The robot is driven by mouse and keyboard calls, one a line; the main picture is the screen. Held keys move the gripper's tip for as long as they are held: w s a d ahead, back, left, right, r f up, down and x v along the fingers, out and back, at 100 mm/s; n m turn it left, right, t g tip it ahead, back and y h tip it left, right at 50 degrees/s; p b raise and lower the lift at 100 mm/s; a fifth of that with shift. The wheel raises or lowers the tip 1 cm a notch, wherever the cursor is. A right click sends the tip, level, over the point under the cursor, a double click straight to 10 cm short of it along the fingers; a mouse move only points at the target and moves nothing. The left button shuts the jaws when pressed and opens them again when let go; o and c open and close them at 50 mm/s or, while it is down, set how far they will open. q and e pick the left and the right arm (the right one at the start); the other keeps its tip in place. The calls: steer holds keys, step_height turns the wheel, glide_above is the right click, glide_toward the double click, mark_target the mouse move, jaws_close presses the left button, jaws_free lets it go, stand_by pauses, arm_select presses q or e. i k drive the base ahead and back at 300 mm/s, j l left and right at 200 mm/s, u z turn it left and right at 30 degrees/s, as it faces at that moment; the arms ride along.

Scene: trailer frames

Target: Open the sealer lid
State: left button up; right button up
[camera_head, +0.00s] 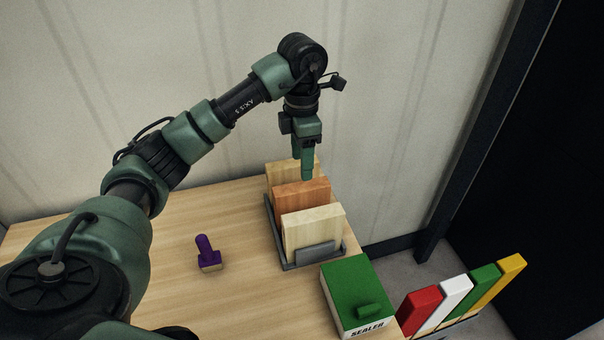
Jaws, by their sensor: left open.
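The sealer (343,304) is a white box labelled SEALER at the front right of the table. My right gripper is not in view.
A grey rack (284,264) holds three upright wooden boards (312,229) behind the sealer. A purple-handled stamp-like tool (207,251) stands on the table (160,285) at left. Red, white, green and yellow blocks (483,287) stand beyond the right edge.

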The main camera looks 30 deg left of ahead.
mark_target(360, 298)
steer(key=k+l, duration=1.15)
steer(key=k, duration=0.15)
